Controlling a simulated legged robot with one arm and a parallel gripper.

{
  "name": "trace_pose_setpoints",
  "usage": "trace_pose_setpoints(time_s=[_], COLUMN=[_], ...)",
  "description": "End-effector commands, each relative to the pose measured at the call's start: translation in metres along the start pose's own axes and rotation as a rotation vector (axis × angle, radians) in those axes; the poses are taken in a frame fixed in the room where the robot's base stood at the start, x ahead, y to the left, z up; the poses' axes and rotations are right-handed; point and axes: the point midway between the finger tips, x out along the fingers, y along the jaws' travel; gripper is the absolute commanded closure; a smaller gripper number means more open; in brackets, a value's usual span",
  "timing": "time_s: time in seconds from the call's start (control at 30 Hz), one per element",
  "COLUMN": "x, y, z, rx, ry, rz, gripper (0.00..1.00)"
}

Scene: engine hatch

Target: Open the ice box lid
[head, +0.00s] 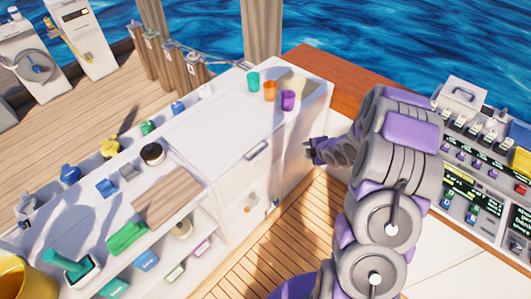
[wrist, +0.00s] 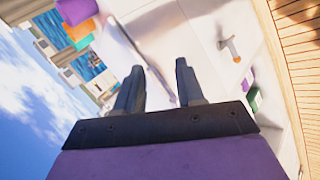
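The ice box looks like the white cabinet with a flat white lid (head: 225,115) at the counter's far end. A grey handle (head: 257,150) is on its front edge. My gripper (head: 312,151) is right of the handle in the head view, apart from it. In the wrist view my gripper (wrist: 157,80) has two dark fingers spread apart with nothing held between them. A long grey bar (wrist: 148,55), perhaps the handle or lid edge, runs beyond the fingers. The lid looks flat and closed.
A teal cup (head: 253,82), an orange cup (head: 269,91) and a purple cup (head: 288,100) stand at the cabinet's far end. A wooden board (head: 168,197) and several small items line the counter. A control console (head: 470,150) stands right. Deck floor (head: 275,240) is clear.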

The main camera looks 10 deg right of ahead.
Motion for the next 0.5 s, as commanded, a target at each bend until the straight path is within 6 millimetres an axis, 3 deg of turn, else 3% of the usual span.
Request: trace_pose_setpoints(time_s=[0.2, 0.5], x=[0.031, 0.032], y=[-0.032, -0.071], z=[-0.01, -0.032], rx=[-0.168, -0.294], ry=[0.186, 0.357], rz=[0.171, 0.452], gripper=[0.62, 0.62])
